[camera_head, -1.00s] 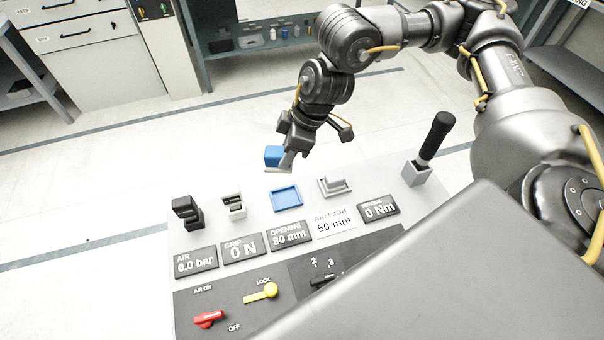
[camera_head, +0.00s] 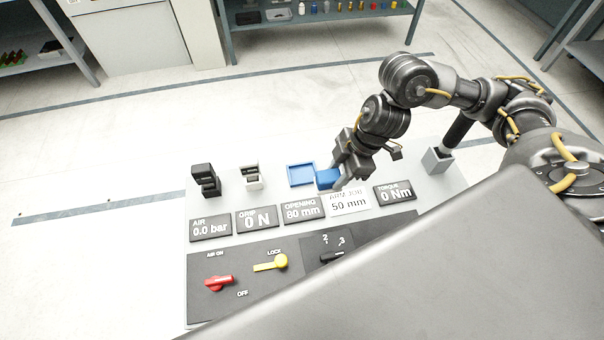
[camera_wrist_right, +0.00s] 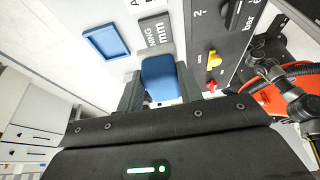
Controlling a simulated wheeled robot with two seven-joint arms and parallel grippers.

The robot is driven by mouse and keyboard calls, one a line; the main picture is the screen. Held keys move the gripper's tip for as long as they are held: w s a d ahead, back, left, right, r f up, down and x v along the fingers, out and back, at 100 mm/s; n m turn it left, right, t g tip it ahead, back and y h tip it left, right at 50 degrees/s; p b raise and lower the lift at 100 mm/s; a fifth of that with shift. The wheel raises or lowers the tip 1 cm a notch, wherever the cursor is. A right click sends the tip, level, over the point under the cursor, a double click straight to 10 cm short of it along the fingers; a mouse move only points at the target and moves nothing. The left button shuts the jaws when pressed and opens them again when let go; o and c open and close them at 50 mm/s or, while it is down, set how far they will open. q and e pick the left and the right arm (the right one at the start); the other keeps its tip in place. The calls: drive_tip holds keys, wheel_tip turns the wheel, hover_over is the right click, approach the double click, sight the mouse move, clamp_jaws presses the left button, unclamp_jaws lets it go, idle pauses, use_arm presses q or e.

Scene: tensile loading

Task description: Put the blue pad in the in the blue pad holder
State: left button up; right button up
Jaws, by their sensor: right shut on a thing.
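The blue pad (camera_head: 327,179) is a small blue block held between the fingers of my right gripper (camera_head: 340,182). It also shows in the right wrist view (camera_wrist_right: 160,78), between the two dark fingers. The blue pad holder (camera_head: 301,174) is a shallow blue-rimmed tray on the panel, just left of and behind the pad. In the right wrist view the holder (camera_wrist_right: 107,41) lies up and left of the pad, apart from it. My right gripper is shut on the pad, near the panel; the exact height is unclear. My left gripper is not in view.
A black holder (camera_head: 205,179) and a white holder (camera_head: 252,175) stand left of the blue one. A black-handled lever (camera_head: 456,134) rises at the right. Display plates, a red knob (camera_head: 219,283) and a yellow knob (camera_head: 271,262) lie in front.

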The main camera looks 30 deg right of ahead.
drive_tip(key=shift+s+d+f, duration=0.15)
drive_tip(key=shift+f, duration=0.05)
drive_tip(key=w+f, duration=0.4)
drive_tip(key=w, duration=0.4)
drive_tip(key=b, duration=0.1)
approach(302, 174)
drive_tip(key=shift+w+a+f, duration=0.1)
drive_tip(key=shift+a+f, duration=0.1)
drive_tip(key=shift+a, duration=0.6)
drive_tip(key=shift+w+f+b, duration=0.2)
drive_tip(key=shift+f+b, duration=0.15)
drive_tip(key=shift+f, duration=1.4)
drive_tip(key=shift+f, duration=0.1)
drive_tip(key=o, duration=1)
drive_tip(key=shift+c, duration=0.2)
